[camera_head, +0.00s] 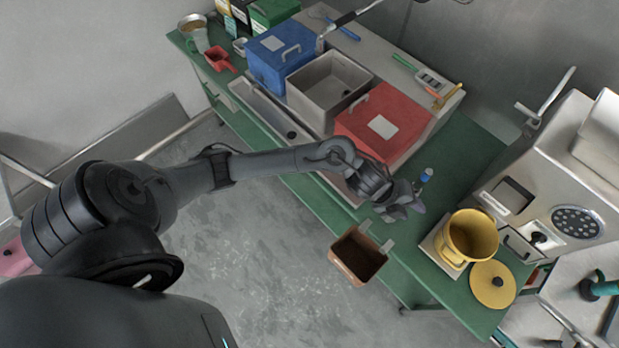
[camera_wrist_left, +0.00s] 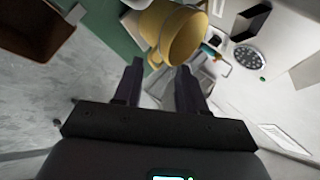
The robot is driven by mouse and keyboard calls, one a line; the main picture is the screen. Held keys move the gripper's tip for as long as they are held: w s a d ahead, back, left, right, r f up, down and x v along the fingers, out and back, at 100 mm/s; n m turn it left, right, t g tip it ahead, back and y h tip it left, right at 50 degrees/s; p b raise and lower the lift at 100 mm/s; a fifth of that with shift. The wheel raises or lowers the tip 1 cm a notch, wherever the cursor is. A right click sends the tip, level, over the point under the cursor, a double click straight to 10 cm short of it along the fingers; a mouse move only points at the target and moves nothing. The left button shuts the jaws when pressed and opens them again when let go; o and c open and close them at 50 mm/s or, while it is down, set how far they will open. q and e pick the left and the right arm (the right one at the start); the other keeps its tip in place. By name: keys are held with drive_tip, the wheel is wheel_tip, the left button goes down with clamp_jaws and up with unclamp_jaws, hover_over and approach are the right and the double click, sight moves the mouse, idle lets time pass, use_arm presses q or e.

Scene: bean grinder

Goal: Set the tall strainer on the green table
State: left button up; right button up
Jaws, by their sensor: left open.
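I cannot clearly make out a tall strainer in either view. The green table (camera_head: 455,150) runs from the upper left to the lower right in the head view. A yellow pot (camera_head: 470,238) stands on a pale board at its right part, with a round yellow lid (camera_head: 493,284) beside it. My left gripper (camera_head: 408,208) is open and empty above the table's front edge, left of the pot. In the left wrist view the yellow pot (camera_wrist_left: 172,30) lies beyond my open fingers (camera_wrist_left: 160,70). My right gripper is in neither view.
A brown open bin (camera_head: 357,256) hangs at the table's front edge. A small blue-capped bottle (camera_head: 425,177) stands near my gripper. A large metal machine (camera_head: 565,185) stands right.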

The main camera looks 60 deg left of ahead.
use_arm(q)
drive_tip(key=s+a+f+n+g+y, duration=0.1)
drive_tip(key=s+a+n+y, duration=0.2)
drive_tip(key=s+n, duration=0.8)
drive_tip(key=s+a+f+n+g+y, duration=0.1)
drive_tip(key=s+a+n+g+y, duration=0.1)
drive_tip(key=s+a+n, duration=0.5)
drive_tip(key=s+n, duration=0.3)
drive_tip(key=s, duration=0.3)
drive_tip(key=shift+s+f+n+y, duration=0.2)
drive_tip(key=shift+n+y, duration=0.2)
drive_tip(key=shift+r, duration=0.1)
